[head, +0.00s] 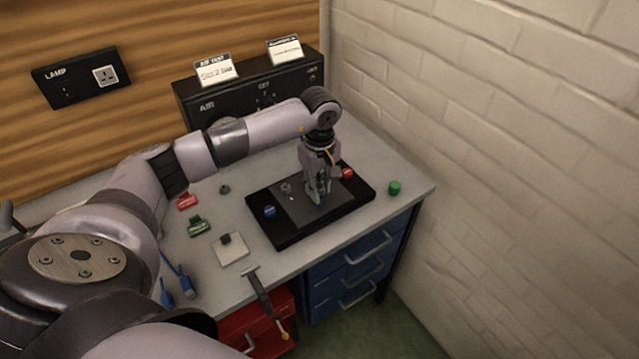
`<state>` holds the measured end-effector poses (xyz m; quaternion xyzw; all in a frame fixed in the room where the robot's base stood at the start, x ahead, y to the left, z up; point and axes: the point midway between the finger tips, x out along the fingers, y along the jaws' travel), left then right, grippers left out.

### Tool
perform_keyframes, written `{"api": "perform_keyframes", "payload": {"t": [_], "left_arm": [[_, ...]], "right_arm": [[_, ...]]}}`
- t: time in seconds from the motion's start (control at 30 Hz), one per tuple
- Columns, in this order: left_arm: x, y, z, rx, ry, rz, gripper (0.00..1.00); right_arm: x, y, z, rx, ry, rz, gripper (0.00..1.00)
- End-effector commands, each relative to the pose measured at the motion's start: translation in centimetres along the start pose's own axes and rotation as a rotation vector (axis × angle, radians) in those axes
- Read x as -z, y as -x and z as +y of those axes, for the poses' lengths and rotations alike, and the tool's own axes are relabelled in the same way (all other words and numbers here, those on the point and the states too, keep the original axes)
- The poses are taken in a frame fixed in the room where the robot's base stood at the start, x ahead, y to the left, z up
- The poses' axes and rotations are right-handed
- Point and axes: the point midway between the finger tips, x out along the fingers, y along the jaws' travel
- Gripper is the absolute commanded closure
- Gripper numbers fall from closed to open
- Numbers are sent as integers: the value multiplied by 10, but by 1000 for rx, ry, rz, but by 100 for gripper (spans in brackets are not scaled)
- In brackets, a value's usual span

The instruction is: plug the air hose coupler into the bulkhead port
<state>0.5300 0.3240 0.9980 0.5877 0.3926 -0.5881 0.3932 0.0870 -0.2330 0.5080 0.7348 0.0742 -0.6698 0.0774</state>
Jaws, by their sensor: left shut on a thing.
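My left gripper (318,194) points down over the right part of a grey plate (296,211) on a black base (262,227). It is shut on a small part, mostly hidden between its fingers; I cannot tell whether this is the air hose coupler. A small metal fitting (287,188) stands on the plate, left of the gripper. A black panel marked AIR (190,91) stands at the back, partly behind my arm. I cannot make out which fitting is the bulkhead port. My right gripper is not in view.
A blue knob (270,211) and a red knob (347,173) sit on the base. A green cylinder (394,187) stands to the right. Red (187,201) and green (198,226) tagged pieces and a white plate (230,255) lie left. A brick wall (480,150) bounds the right.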

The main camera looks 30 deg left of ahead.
Motion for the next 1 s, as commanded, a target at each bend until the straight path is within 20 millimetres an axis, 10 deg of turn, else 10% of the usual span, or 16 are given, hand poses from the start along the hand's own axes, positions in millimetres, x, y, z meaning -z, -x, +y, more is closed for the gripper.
{"api": "perform_keyframes", "payload": {"t": [1.0], "left_arm": [[0, 0, 0, 1, 1, 1, 100]], "right_arm": [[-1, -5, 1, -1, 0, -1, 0]]}}
